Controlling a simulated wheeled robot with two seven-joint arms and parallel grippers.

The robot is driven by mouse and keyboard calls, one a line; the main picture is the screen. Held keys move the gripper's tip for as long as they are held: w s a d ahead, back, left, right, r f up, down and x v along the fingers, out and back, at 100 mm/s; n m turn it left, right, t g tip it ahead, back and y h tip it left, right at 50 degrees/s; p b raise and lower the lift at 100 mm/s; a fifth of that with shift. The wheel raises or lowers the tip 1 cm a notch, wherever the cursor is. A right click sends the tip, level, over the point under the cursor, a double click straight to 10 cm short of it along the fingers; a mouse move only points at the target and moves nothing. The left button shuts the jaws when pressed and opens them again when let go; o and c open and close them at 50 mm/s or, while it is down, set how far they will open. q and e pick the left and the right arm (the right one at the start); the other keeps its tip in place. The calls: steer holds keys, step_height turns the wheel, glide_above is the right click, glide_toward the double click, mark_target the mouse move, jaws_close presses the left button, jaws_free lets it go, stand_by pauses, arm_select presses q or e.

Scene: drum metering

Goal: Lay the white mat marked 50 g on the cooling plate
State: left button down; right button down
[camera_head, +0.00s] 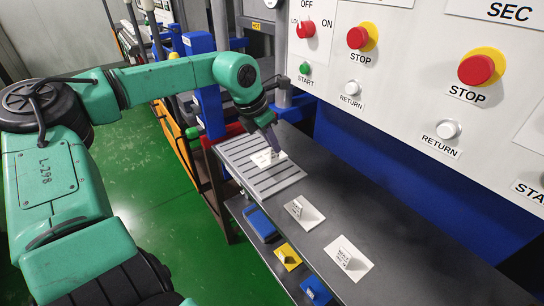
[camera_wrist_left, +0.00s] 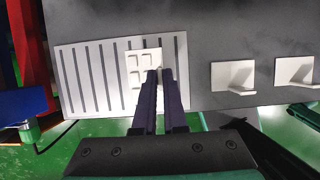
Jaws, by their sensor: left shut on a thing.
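A white mat (camera_head: 262,158) is in my left gripper (camera_head: 272,137), flat over the right part of the slotted grey cooling plate (camera_head: 275,182). In the left wrist view the mat (camera_wrist_left: 135,62) shows a grid of small squares, and the gripper fingers (camera_wrist_left: 160,76) are shut on its upright tab. The cooling plate (camera_wrist_left: 85,75) extends to the left of it there. I cannot tell whether the mat touches the plate, and its marking is too small to read. My right gripper is not in view.
Two more white mats with upright tabs, a nearer one (camera_head: 350,258) and a middle one (camera_head: 303,212), lie on the dark bench (camera_head: 400,245). A lower shelf holds a yellow piece (camera_head: 288,256) and blue pieces (camera_head: 316,290). A control panel (camera_head: 420,60) rises behind the bench.

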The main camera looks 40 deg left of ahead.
mark_target(270, 151)
arm_select(q)
step_height(270, 151, down, 4)
steer(key=shift+s+f, duration=0.1)
steer(key=shift+f, duration=0.15)
steer(key=c, duration=1)
jaws_free()
steer(key=b+v, duration=0.1)
steer(key=v, duration=1.1)
